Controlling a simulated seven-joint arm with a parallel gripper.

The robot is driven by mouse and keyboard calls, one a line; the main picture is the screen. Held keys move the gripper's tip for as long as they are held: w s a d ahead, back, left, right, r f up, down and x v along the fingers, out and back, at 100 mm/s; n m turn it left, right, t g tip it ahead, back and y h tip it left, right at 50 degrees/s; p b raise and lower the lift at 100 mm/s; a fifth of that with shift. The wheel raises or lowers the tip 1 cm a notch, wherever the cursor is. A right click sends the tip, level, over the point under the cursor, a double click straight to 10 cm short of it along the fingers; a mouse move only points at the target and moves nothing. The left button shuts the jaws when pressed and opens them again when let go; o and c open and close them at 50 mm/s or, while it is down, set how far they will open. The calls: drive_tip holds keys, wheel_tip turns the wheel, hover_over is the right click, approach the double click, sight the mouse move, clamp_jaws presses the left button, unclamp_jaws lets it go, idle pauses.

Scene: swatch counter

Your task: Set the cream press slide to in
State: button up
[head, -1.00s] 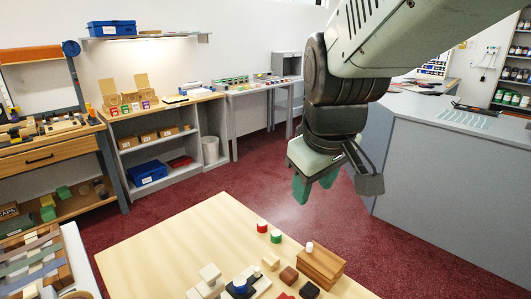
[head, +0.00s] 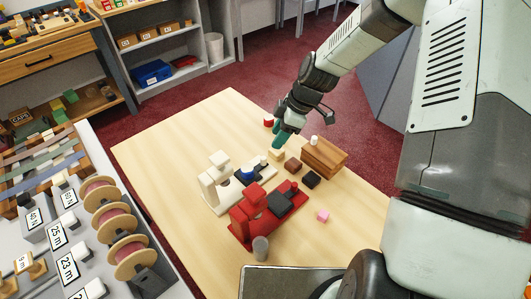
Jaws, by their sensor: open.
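The cream press (head: 214,184) stands on the wooden table, left of centre, with an upright cream body and a low base reaching to the right. A dark slab and a blue piece (head: 248,174) sit along its base. I cannot tell from this view how far its slide is in or out. My gripper (head: 282,139) is open, with teal fingers pointing down, above the table to the upper right of the cream press and apart from it. Nothing shows between the fingers.
A red press (head: 244,222) stands close in front of the cream one. A brown wooden box (head: 324,156), dark blocks (head: 311,179) and a red piece (head: 268,122) lie near my gripper. A pink block (head: 322,216) and a grey cup (head: 260,248) are nearer. The table's left side is clear.

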sight(264, 158)
drive_tip(key=x, duration=1)
drive_tip(key=shift+f, duration=0.1)
drive_tip(key=shift+c, duration=0.4)
clamp_jaws()
drive_tip(key=shift+s, duration=0.1)
